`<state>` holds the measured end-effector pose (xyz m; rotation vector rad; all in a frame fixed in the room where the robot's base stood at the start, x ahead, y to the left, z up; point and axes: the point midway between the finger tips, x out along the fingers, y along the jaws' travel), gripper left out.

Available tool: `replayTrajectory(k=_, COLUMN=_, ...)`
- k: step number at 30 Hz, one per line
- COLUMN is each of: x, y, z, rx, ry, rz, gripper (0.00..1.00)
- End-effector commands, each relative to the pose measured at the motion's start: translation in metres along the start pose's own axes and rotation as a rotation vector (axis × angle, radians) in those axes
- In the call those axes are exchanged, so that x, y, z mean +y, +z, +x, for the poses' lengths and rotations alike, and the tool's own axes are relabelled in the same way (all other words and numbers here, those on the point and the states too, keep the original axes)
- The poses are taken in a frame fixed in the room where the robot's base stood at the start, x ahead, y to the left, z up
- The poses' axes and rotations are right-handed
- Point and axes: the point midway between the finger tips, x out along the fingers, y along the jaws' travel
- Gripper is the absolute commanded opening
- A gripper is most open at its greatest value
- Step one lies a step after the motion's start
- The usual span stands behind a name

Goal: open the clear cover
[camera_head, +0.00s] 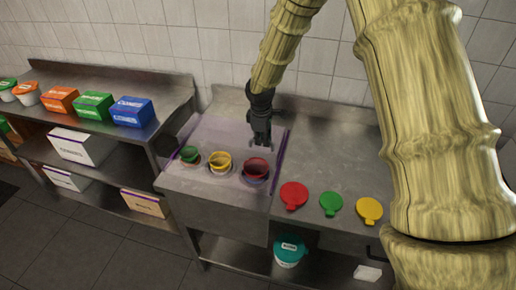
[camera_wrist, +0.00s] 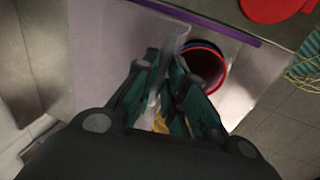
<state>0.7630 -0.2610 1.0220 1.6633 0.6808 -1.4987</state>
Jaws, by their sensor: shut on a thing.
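The clear cover (camera_head: 215,133) is a see-through sheet with purple edge strips at the counter's topping section. Its exact tilt is hard to tell. My gripper (camera_head: 260,143) points down at the cover, behind the red cup (camera_head: 256,168). In the wrist view, the fingers of my gripper (camera_wrist: 167,72) are closed around a thin, translucent part of the cover (camera_wrist: 172,45). A purple strip (camera_wrist: 200,22) runs beyond the fingers. A yellow cup (camera_head: 220,162) and a green cup (camera_head: 189,154) sit left of the red cup.
Red (camera_head: 293,195), green (camera_head: 331,204) and yellow (camera_head: 369,210) lids lie on the counter at right. Boxes, including a blue one (camera_head: 132,111), stand on the left shelf unit. A teal-lidded tub (camera_head: 289,250) is below the counter. The back right of the counter looks clear.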

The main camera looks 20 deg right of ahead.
Motion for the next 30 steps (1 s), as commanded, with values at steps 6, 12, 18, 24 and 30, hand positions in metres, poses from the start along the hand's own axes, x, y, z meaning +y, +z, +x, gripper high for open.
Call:
replayTrajectory(k=6, x=0.035, y=0.000, z=0.007, rx=0.001, ry=0.000, rz=0.001, gripper=0.00)
replayTrajectory(k=12, x=0.046, y=-0.001, z=0.010, rx=0.000, ry=0.000, rz=0.000, gripper=0.00)
replayTrajectory(k=18, x=0.047, y=-0.001, z=0.010, rx=0.000, ry=0.000, rz=0.000, gripper=0.00)
replayTrajectory(k=24, x=0.047, y=-0.001, z=0.010, rx=0.000, ry=0.000, rz=0.000, gripper=0.27)
replayTrajectory(k=30, x=0.047, y=-0.001, z=0.010, rx=0.000, ry=0.000, rz=0.000, gripper=0.34)
